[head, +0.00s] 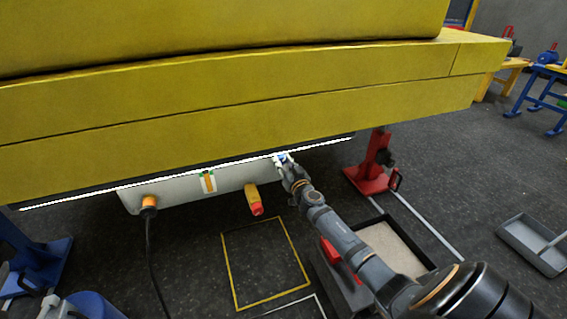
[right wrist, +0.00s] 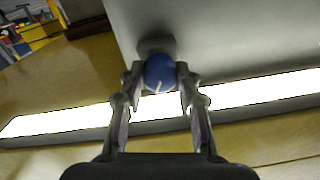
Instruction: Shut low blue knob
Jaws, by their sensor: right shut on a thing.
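The low blue knob (right wrist: 159,72) is round with a pale line mark on its face. It sits against a pale grey panel in the right wrist view. My right gripper (right wrist: 157,82) has its two fingers on either side of the knob, shut on it. In the head view my right gripper (head: 284,160) reaches up to the right end of the white box (head: 228,183) under the yellow boom (head: 250,90). The knob is mostly hidden there by the gripper. My left gripper does not show clearly.
An orange connector with a black cable (head: 149,202) and a yellow-and-red plug (head: 254,199) are on the white box. A red stand (head: 374,168) is at the right. A grey tray (head: 531,246) lies on the floor. A yellow outlined square (head: 236,292) marks clear floor.

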